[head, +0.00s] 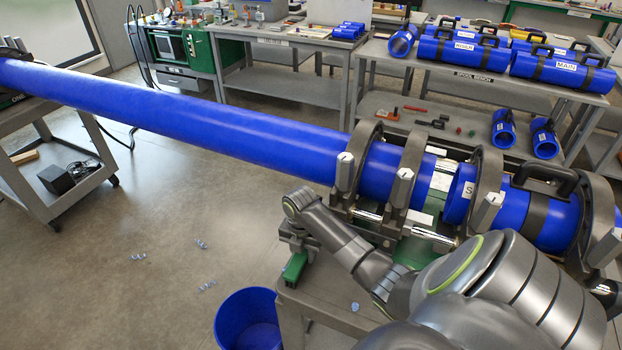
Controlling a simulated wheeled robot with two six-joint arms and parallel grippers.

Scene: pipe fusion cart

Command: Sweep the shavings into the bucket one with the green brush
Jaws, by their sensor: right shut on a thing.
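My right gripper (294,246) is shut on the green brush (295,268), at the left end of the cart top. Whether the brush touches the cart top I cannot tell. The blue bucket (230,322) stands on the floor below and left of the brush, beside the cart. Small pale-blue shavings lie on the floor in loose groups: one at the left (138,257), one further back (201,244) and one near the bucket (207,286). A pale-blue shaving (355,306) lies on the cart top, near my right arm. My left gripper is out of view.
The fusion cart (310,303) carries dark clamps (410,180) around a long blue pipe (210,120) and a short handled pipe piece (545,212). A grey stand (50,200) is at the left. Benches line the back. The floor left of the bucket is mostly clear.

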